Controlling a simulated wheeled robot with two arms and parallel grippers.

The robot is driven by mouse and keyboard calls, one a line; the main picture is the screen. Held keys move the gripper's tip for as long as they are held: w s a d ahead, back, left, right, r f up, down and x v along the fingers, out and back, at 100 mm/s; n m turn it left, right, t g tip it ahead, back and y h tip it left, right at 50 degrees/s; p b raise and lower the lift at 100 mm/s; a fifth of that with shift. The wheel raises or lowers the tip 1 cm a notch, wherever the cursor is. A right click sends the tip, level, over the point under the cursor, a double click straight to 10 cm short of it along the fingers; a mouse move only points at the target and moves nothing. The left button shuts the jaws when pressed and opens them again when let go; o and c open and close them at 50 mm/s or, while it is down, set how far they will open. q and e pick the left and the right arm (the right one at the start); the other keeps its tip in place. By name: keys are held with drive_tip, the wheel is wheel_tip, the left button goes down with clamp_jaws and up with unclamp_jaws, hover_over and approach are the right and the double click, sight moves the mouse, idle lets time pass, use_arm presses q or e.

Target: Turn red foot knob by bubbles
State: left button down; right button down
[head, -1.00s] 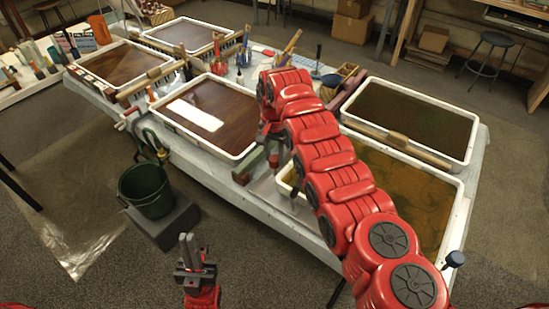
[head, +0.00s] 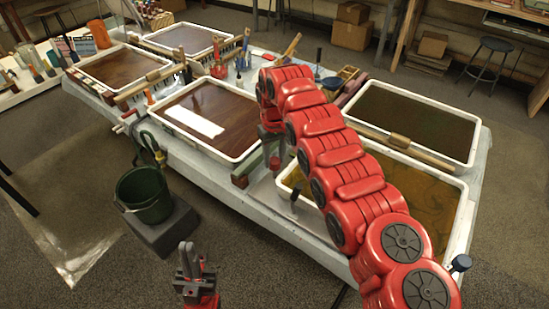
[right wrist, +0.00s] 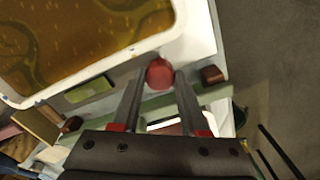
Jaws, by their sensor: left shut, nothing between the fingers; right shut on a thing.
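A round red knob (right wrist: 159,74) shows in the right wrist view beside the near corner of a white-rimmed tray (right wrist: 203,28) of amber, swirled liquid with pale flecks. My right gripper (right wrist: 159,82) is shut on the knob, with one dark finger on each side. My left gripper (head: 190,262) is shut and empty, low in front of the table, away from everything.
A green bar (right wrist: 160,104) and a dark red-brown block (right wrist: 213,75) lie close to the knob. The brown tray (head: 238,157) is left of my right arm. A dark green bucket (head: 146,193) stands in front of the table.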

sight(274, 160)
drive_tip(key=n, duration=0.6)
drive_tip(key=shift+w+r, duration=0.1)
idle(0.4)
drive_tip(key=shift+c, duration=2.1)
unclamp_jaws()
wheel_tip(274, 160, up, 6)
drive_tip(key=shift+a+p, duration=0.15)
drive_tip(key=shift+p, duration=0.15)
wheel_tip(274, 160, up, 11)
drive_tip(key=p, duration=1.1)
drive_tip(key=shift+r, duration=0.15)
